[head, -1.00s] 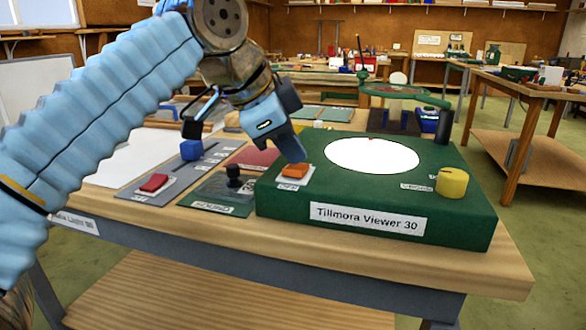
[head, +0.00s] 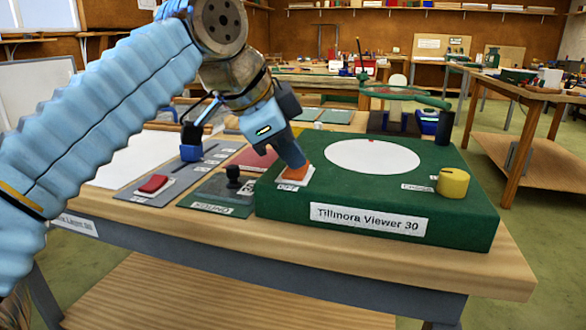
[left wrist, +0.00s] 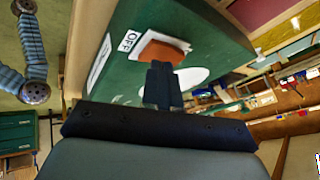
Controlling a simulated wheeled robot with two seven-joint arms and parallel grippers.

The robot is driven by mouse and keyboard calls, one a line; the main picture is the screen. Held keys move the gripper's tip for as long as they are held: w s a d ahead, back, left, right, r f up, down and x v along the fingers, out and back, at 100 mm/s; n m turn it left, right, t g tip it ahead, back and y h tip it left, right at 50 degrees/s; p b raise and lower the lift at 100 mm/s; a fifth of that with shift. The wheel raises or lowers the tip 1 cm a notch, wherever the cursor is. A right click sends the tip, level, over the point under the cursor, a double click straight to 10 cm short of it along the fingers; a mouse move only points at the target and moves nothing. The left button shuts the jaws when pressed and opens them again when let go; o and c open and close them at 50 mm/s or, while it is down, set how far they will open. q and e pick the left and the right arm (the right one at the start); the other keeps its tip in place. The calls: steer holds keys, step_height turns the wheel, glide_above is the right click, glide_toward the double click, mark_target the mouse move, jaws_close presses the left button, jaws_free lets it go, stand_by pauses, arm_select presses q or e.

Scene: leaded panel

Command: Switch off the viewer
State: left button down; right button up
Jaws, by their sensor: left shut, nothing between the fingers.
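The viewer (head: 470,212) is a green box labelled "Tillmora Viewer 30" on the wooden bench. My right gripper is not seen.
A yellow knob (head: 453,183) stands on the viewer's right side. Left of the viewer are a black knob (head: 233,174) on a green panel, a red switch (head: 153,184) and a blue block on a grey panel.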

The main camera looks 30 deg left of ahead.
arm_select(q)
steer(key=shift+w+r+p, duration=0.15)
steer(key=shift+r+p, duration=0.7)
steer(key=r+p, duration=0.2)
steer(key=r, duration=0.1)
steer(key=shift+w+a, duration=0.1)
steer(key=shift+w, duration=0.2)
steer(key=shift+r, duration=0.25)
steer(key=shift+w+r, duration=0.2)
steer(key=shift+r, duration=0.45)
